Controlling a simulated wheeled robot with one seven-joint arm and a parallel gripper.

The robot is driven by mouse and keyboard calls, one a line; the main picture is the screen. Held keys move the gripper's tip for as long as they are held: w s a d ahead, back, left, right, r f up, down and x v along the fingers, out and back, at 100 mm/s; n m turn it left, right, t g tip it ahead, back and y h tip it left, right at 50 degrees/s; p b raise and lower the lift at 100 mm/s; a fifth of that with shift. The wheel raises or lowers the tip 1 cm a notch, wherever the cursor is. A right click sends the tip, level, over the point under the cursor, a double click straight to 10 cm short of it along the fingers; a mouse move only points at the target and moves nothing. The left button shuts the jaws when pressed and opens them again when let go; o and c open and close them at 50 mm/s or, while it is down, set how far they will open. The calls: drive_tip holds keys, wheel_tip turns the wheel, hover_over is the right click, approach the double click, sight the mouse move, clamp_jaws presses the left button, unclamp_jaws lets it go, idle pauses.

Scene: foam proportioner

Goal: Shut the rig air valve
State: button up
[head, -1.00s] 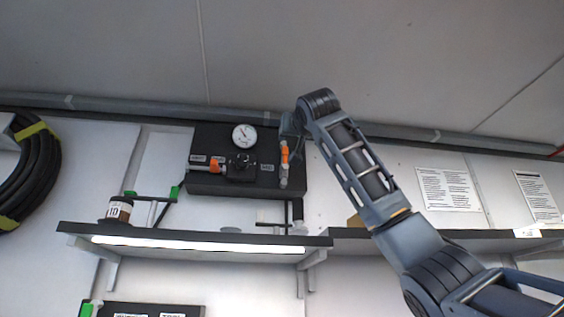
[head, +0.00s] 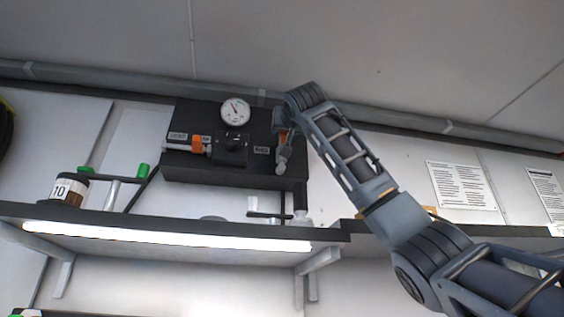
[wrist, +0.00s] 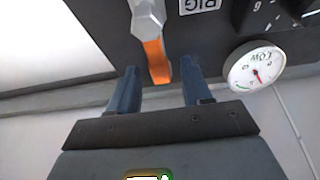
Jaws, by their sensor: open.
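The rig air valve is on the right side of the black wall panel (head: 225,172). Its grey metal body (head: 284,160) stands out below my gripper, and its orange lever (wrist: 157,62) runs in line with the body. In the head view most of the lever is hidden by my gripper (head: 283,122). In the wrist view my gripper (wrist: 158,84) is open, with one finger on each side of the lever's free end and a gap on both sides. A label reading "RIG" (wrist: 200,5) sits beside the valve.
A round gauge (head: 236,112), a black knob (head: 232,148) and a second orange-handled valve (head: 198,145) are on the same panel. A lit shelf (head: 170,238) below carries a brown jar (head: 69,189). A grey pipe (head: 130,85) runs along the wall top.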

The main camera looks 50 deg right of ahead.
drive_tip(key=shift+p+x, duration=0.75)
drive_tip(key=shift+x, duration=1.35)
clamp_jaws()
